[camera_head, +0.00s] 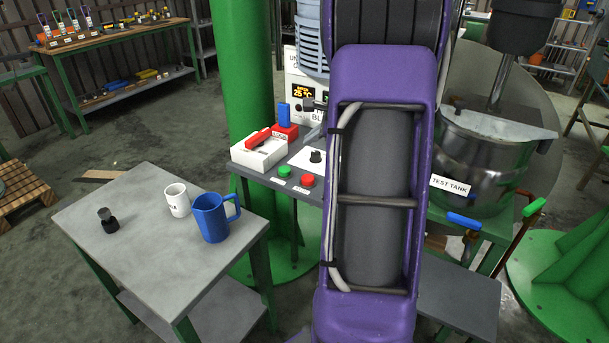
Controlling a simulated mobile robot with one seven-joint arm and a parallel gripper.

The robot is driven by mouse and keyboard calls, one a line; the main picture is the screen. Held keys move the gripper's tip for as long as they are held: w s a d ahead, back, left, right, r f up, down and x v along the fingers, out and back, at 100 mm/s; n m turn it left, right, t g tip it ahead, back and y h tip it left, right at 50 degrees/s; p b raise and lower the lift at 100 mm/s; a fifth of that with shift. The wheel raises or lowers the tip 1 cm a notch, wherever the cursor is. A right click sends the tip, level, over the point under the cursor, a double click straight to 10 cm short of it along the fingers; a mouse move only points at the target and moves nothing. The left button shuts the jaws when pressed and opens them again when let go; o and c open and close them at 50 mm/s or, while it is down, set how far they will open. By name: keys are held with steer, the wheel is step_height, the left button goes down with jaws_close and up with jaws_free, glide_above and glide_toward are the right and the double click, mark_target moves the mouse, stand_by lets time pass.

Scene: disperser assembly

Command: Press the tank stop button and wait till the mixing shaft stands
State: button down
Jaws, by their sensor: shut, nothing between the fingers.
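A red button (307,180) and a green button (284,171) sit side by side on the grey control table (240,170), each with a small label too small to read. The steel tank (480,160), labelled TEST TANK, stands at the right. The mixing shaft (500,80) runs down into it from a dark motor housing (520,28). One still picture does not show whether the shaft turns. My purple arm fills the middle of the view and hides part of the control table. My gripper is hidden behind it.
A black knob (317,156) is right behind the buttons. A side table (140,240) holds a blue jug (213,217), white mug (177,200) and small black item (108,220).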

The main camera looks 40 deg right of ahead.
steer(key=shift+s+f, duration=0.1)
steer(key=shift+f, duration=0.15)
steer(key=b, duration=0.6)
glide_above(308, 176)
steer(key=s, duration=0.2)
steer(key=f, duration=0.7)
steer(key=shift+w+f, duration=0.2)
steer(key=shift+f, duration=0.55)
steer(key=shift+f, duration=0.15)
stand_by(0.7)
steer(key=shift+f, duration=0.25)
steer(key=shift+f, duration=0.95)
stand_by(1.0)
steer(key=shift+r+p, duration=0.9)
steer(key=shift+r, duration=0.4)
